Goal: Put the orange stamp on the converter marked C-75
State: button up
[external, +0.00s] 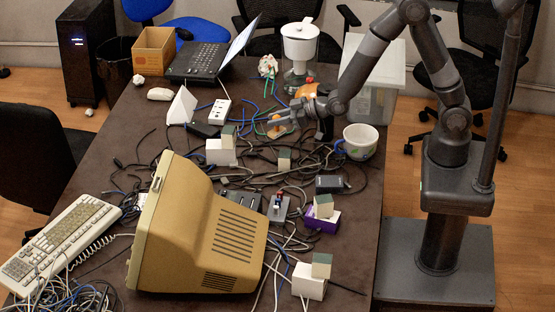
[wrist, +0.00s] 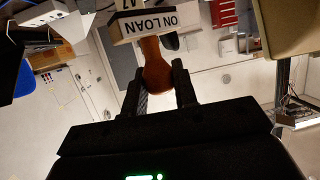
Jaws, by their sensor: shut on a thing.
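In the wrist view my gripper (wrist: 160,75) is shut on the orange stamp (wrist: 154,58), with its orange-brown handle between the two fingers. A block at its far end bears a white label reading ON LOAN, upside down in the picture. In the external view my gripper (external: 277,118) is over the far part of the cluttered table, with orange showing just below the fingers. I cannot read C-75 anywhere. Small dark boxes, such as a grey one (external: 330,184) and one with a red part (external: 278,208), lie among the cables; I cannot tell which is the converter.
Tangled cables cover the middle of the table (external: 355,250). Block stacks stand at the left (external: 220,154), on a purple box (external: 322,221) and at the front (external: 309,286).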

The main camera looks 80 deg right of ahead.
jog(key=shift+s+d+r+m+h, duration=0.15)
jog(key=shift+s+r+m+h, duration=0.1)
jog(key=shift+s+m+h, duration=0.5)
jog(key=s+d+f+m+g+h, duration=0.1)
jog(key=s+d+m+g+h, duration=0.3)
jog(key=s, duration=0.5)
jog(key=s+d+f+m+g+h, duration=0.1)
jog(key=s+d+m+h, duration=0.1)
jog(key=s+m+h, duration=0.65)
jog(key=n+y, duration=0.2)
jog(key=n, duration=0.1)
send_over(330, 181)
notch_tip(330, 181, down, 7)
jog(key=shift+f, duration=1.75)
jog(key=shift+f, duration=0.2)
jog(key=o, duration=1)
